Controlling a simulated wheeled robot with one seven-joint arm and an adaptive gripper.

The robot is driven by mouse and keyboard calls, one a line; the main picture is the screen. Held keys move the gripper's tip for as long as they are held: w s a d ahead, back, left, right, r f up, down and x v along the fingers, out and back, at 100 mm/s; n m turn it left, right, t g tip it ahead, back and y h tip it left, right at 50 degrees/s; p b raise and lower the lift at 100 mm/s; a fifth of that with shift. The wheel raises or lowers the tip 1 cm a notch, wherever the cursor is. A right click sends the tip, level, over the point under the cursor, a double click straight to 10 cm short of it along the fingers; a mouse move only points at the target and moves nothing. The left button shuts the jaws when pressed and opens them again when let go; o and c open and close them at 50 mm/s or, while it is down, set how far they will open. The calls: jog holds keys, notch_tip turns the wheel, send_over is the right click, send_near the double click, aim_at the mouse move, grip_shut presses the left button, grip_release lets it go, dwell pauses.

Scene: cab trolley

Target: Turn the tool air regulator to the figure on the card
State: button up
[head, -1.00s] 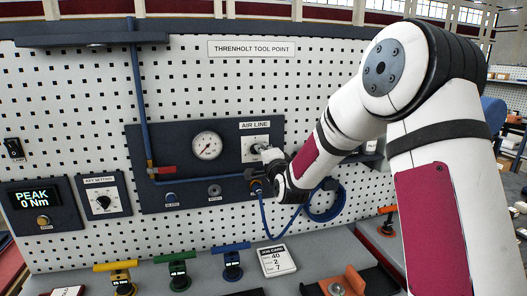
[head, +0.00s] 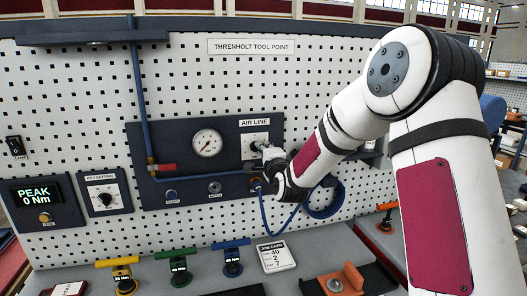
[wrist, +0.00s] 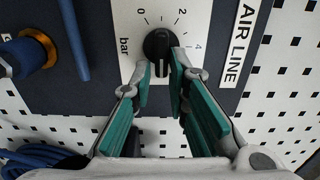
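The air regulator knob (wrist: 158,45) is black with a raised bar, on a white plate marked 0, 2, 4 and bar in the wrist view. My gripper (wrist: 161,66) is open, with its teal fingers on either side of the knob's lower part and gaps to the bar. In the head view my gripper (head: 268,157) covers most of the knob below the AIR LINE label. The round pressure gauge (head: 207,143) is left of it; its reading is too small to tell. The job card (head: 276,257) lies on the bench and shows 40, 2 and 7.
A red-handled valve (head: 163,168) sits on the blue pipe left of the gauge. A coiled blue hose (head: 325,200) hangs below my gripper. A key setting dial (head: 104,197) and a PEAK 0 Nm display (head: 38,196) are at left. Coloured T-handled tools (head: 180,268) stand on the bench.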

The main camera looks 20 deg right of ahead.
jog(key=shift+o, duration=0.5)
jog(key=s, duration=1.2)
jog(key=s+a+r+n+g, duration=0.1)
jog(key=s+n+g, duration=0.5)
jog(key=s, duration=1.2)
jog(key=s+r+n+g, duration=0.1)
jog(key=s+n+g, duration=0.5)
jog(key=s+n, duration=0.6)
jog(key=s, duration=0.5)
jog(key=shift+s+a+r, duration=0.2)
jog(key=shift+s+a, duration=0.2)
